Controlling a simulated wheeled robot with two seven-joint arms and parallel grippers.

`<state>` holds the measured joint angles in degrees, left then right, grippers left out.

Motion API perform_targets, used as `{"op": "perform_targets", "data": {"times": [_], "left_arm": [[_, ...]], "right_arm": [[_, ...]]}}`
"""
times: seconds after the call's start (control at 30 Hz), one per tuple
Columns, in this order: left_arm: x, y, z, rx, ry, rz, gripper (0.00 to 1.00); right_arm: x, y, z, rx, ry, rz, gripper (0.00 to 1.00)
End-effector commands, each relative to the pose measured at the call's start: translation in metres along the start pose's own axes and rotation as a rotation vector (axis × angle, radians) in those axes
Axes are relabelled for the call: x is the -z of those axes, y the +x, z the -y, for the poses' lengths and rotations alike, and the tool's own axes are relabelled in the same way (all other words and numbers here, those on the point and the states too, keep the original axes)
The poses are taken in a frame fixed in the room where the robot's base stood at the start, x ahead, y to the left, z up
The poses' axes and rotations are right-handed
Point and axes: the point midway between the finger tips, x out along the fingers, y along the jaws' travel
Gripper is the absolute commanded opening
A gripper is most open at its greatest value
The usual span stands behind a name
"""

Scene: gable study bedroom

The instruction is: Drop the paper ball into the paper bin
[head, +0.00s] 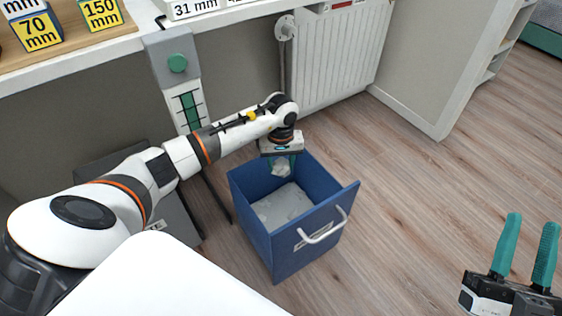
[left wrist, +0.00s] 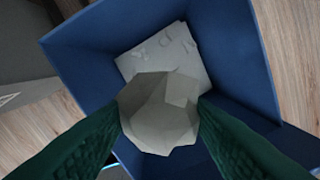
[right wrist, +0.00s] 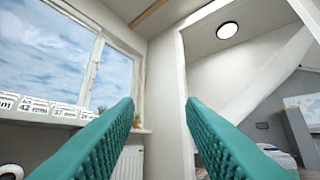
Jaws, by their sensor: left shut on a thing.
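The paper ball (left wrist: 160,115) is a pale grey crumpled lump between the green fingers of my left gripper (head: 283,162). In the head view the paper ball (head: 281,170) shows just below that gripper, over the back part of the bin's opening. The paper bin (head: 315,248) is a blue open-topped box with a white handle on its front, standing on the floor. The left wrist view looks down into the bin (left wrist: 243,50), with the ball above the opening. My right gripper (head: 527,255) is open and empty at the lower right, away from the bin.
Pale paper (head: 283,207) lies inside the bin. A white radiator (head: 340,52) is on the wall behind it. A desk (head: 75,58) with labelled blocks runs along the upper left. The wooden floor (head: 430,190) right of the bin is clear.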

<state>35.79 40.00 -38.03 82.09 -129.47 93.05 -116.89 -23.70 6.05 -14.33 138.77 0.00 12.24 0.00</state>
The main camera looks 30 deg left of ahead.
Motion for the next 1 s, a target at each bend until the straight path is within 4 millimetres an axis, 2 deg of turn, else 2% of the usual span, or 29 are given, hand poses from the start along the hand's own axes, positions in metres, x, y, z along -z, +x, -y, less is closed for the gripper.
{"op": "perform_targets", "data": {"times": [0.33,0.37,0.5,0.83,1.0], "left_arm": [[0.0,0.001,0.0,0.0,0.0,0.0,0.25],[0.0,0.001,0.0,0.0,0.0,0.0,0.51],[0.0,0.001,0.0,0.0,0.0,0.0,0.72],[0.0,-0.002,0.0,0.001,0.0,0.001,0.72],[-0.001,-0.022,0.0,0.001,0.001,0.002,0.72]], "right_arm": [[-0.003,0.0,0.0,-0.001,0.001,0.021,0.36],[-0.003,0.0,0.0,-0.001,0.001,0.021,0.36],[-0.003,0.0,0.0,-0.001,0.001,0.02,0.36],[-0.003,0.001,0.0,0.0,0.001,0.014,0.36],[0.016,0.0,0.002,0.005,-0.004,-0.122,0.36]]}}
